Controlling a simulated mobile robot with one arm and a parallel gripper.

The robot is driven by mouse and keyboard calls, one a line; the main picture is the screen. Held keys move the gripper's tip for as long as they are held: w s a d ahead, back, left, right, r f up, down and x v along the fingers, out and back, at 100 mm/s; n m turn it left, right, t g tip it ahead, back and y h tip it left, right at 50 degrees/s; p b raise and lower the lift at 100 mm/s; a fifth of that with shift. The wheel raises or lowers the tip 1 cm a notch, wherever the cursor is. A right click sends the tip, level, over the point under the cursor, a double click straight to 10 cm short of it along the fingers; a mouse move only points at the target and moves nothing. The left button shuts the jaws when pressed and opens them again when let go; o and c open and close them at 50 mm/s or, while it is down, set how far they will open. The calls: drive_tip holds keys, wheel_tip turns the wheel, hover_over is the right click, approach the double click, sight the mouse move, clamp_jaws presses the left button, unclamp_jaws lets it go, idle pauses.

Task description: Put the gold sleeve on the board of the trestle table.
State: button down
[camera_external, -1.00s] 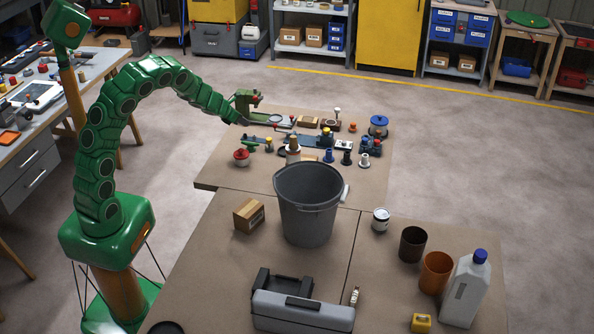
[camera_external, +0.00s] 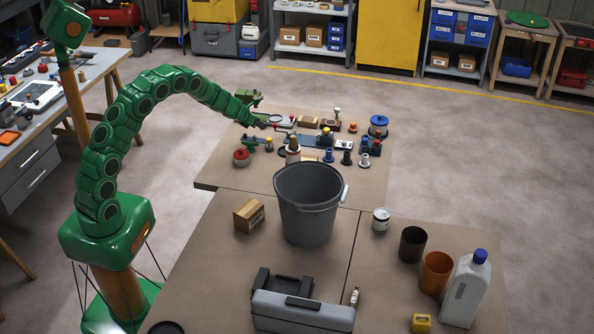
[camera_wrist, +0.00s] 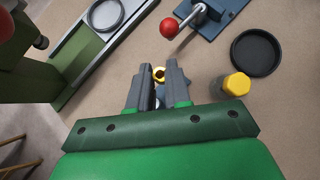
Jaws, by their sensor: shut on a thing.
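In the wrist view the gold sleeve (camera_wrist: 159,73) shows as a small yellow ring between the tips of my gripper (camera_wrist: 159,76). The two grey fingers are shut on it, and they hide part of it. In the external view my gripper (camera_external: 278,126) is over the left part of the far brown tabletop (camera_external: 222,171), among small parts. The sleeve cannot be made out there. I cannot tell from its legs whether this is the trestle table.
A red-knobbed lever (camera_wrist: 169,27), a black round dish (camera_wrist: 256,53) and a yellow-capped cylinder (camera_wrist: 236,84) are close to my gripper. A large grey bin (camera_external: 308,215) stands nearer. The far tabletop's left front corner is bare.

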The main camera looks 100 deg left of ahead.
drive_tip(key=shift+x, duration=1.65)
drive_tip(key=shift+s+a+f, duration=0.1)
drive_tip(key=shift+s+f, duration=0.05)
drive_tip(key=shift+f, duration=1.6)
drive_tip(key=shift+f, duration=0.1)
drive_tip(key=c, duration=1.1)
unclamp_jaws()
drive_tip(key=shift+s+d+r, duration=0.2)
drive_tip(key=shift+d+r, duration=0.05)
drive_tip(key=shift+r, duration=0.25)
drive_tip(key=v, duration=1.1)
